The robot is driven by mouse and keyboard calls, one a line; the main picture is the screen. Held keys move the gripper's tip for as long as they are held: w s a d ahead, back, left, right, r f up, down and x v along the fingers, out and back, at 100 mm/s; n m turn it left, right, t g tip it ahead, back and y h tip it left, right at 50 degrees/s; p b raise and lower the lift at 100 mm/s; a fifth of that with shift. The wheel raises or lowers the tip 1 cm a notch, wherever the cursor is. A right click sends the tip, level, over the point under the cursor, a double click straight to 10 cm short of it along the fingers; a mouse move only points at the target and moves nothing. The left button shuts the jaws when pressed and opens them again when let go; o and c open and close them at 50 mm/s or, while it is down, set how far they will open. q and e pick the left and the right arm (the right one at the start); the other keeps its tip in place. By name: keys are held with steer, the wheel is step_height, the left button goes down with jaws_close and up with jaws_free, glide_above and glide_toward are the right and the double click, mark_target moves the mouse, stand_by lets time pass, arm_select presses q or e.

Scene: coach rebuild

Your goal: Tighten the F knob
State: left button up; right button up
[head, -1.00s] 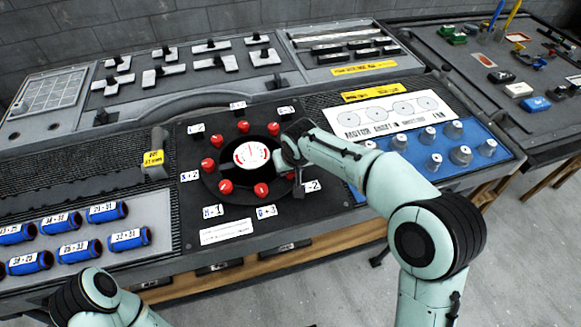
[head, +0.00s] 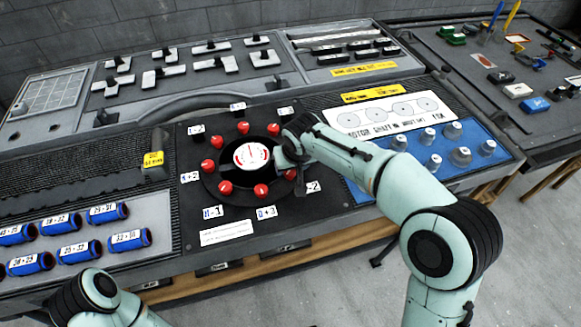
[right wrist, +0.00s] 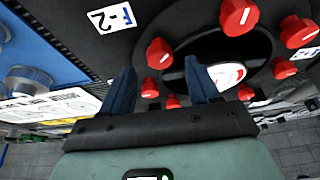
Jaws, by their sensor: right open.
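The F knob is a small red knob (head: 290,174) at the right side of a round black dial with a white and red centre (head: 251,155). It sits beside the "F-2" label (head: 313,187), which also shows in the right wrist view (right wrist: 112,17). My right gripper (head: 297,180) is at this side of the dial, its fingers partly hidden by the wrist. In the right wrist view its two dark blue fingers (right wrist: 160,64) are apart, with the red F knob (right wrist: 158,53) in the gap. I cannot tell whether they touch it. My left gripper is out of view.
Several other red knobs ring the dial, the nearest at its lower edge (head: 261,190). A blue mat (head: 420,165) with several silver knobs lies to the right. Blue labelled cylinders (head: 104,213) sit at the left. A yellow-tagged block (head: 154,165) stands left of the dial.

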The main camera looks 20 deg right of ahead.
steer(key=v, duration=1)
steer(key=shift+p, duration=0.45)
steer(key=shift+s, duration=0.1)
